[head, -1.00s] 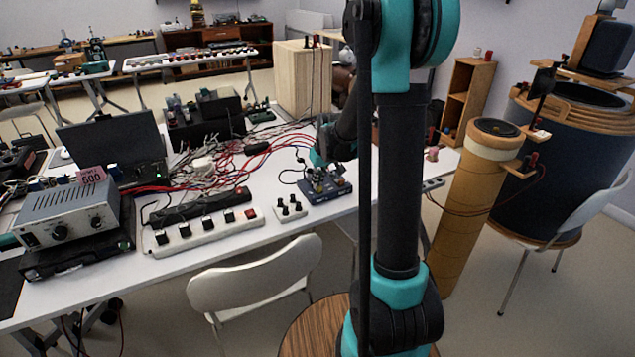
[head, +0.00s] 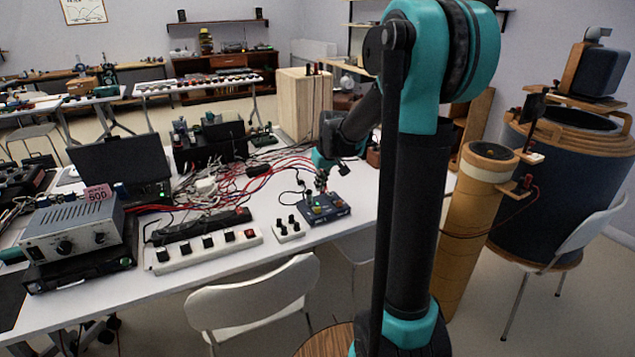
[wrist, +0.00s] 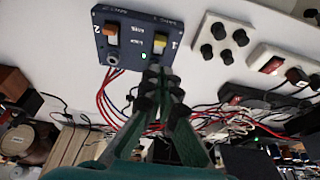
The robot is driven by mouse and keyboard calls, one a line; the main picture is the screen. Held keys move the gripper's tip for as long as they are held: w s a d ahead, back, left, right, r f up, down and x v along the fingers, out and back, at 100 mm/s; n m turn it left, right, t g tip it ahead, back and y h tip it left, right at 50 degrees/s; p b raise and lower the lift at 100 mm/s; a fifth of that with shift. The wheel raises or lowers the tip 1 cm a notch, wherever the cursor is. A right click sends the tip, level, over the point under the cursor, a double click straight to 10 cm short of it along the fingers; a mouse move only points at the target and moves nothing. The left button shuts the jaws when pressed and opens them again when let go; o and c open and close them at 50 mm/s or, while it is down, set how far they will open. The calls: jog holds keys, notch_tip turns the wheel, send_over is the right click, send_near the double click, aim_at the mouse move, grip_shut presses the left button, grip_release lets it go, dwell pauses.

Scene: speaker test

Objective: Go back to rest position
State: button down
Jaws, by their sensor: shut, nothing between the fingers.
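My gripper (head: 321,183) hangs just above and behind the small blue switch box on the white table. In the wrist view its fingers (wrist: 160,78) are together with nothing between them, over the near edge of the box. The blue switch box (head: 327,209) carries two rocker switches. In the wrist view the box (wrist: 128,62) shows an orange switch (wrist: 111,36) marked 2 and a yellow switch (wrist: 160,41) marked 1. Whether the fingertips touch the box is hard to tell.
A white block with black knobs (head: 289,229) and a power strip (head: 205,250) lie left of the box. Red and grey cables (head: 240,180) tangle behind. A wooden box (head: 302,105) stands at the back. White chairs (head: 250,297) and a tall wooden cylinder (head: 470,225) flank my arm.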

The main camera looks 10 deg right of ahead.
jog(key=s+d+f+m, duration=0.1)
jog(key=s+f, duration=0.2)
jog(key=s, duration=0.6)
jog(key=s+d+f+m, duration=0.1)
jog(key=s+d+f, duration=0.1)
jog(key=s, duration=0.8)
jog(key=s+d+f+m+h, duration=0.1)
jog(key=s+f, duration=0.3)
jog(key=s, duration=0.6)
jog(key=shift+d+m+t, duration=0.15)
jog(key=shift+m+t, duration=0.15)
